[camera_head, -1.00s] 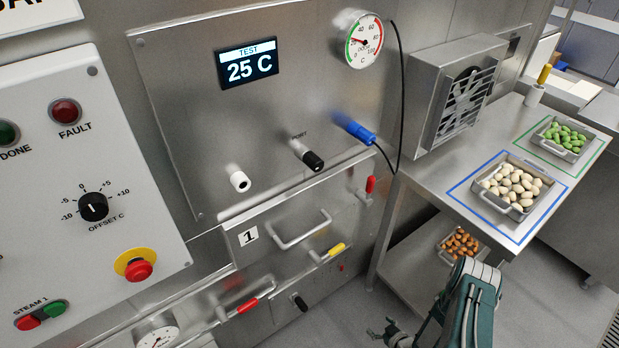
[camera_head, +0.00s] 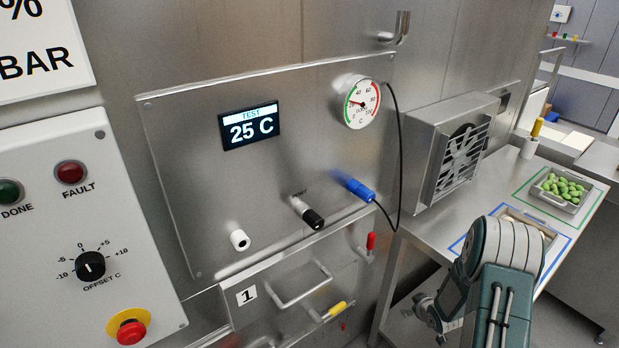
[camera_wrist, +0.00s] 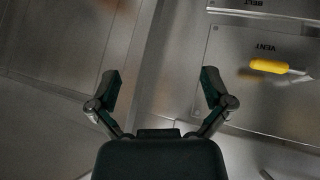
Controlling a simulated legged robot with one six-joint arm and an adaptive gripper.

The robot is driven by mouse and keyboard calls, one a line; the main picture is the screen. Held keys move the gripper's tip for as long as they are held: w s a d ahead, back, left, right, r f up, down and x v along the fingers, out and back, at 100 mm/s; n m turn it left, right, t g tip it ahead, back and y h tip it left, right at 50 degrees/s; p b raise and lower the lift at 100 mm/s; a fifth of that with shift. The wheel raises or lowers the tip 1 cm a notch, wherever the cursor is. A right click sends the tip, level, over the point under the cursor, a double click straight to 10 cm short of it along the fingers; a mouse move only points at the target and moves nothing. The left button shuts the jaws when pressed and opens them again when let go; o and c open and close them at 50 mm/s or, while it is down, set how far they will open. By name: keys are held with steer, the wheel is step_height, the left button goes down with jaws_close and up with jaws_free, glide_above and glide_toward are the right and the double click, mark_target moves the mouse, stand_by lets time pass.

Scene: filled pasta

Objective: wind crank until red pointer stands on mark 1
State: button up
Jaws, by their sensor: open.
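My gripper (camera_wrist: 160,88) is open and empty in the wrist view, its two dark fingers spread apart. A yellow handle (camera_wrist: 270,66) on a steel panel marked VENT shows to its right, clear of the fingers. In the head view my gripper (camera_head: 430,313) is low, right of the steel door (camera_head: 275,318) marked 1, and partly hidden by my arm. A round dial (camera_head: 361,103) with a green and red scale is on the upper panel; its needle is small. I cannot pick out a crank or a red pointer with a mark 1.
The upper panel (camera_head: 180,140) carries a display (camera_head: 249,125) reading 25 C and a blue plug (camera_head: 358,189) with a black cable. A fan box (camera_head: 425,125) stands on the steel table at right. A tray of green pieces (camera_head: 558,187) lies there. A control box (camera_head: 40,230) is at left.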

steer(key=s+a+r+m+g+h, duration=0.1)
steer(key=s+a+r+m+h, duration=0.15)
steer(key=r, duration=1.25)
steer(key=s+a+r+m+h, duration=0.1)
steer(key=s+a+r, duration=0.25)
steer(key=r, duration=1.25)
steer(key=s+a+r+y, duration=0.1)
steer(key=s+a+r, duration=0.2)
steer(key=s, duration=0.5)
steer(key=s+a+r+m+g, duration=0.1)
steer(key=s+a+r, duration=0.2)
steer(key=s, duration=0.5)
steer(key=s+a+r+m+y, duration=0.1)
steer(key=s+a+r, duration=0.3)
steer(key=s, duration=0.4)
steer(key=shift+s+r+g+y, duration=0.15)
steer(key=shift+s+g+y, duration=0.15)
steer(key=shift+y, duration=0.05)
steer(key=shift+a, duration=0.1)
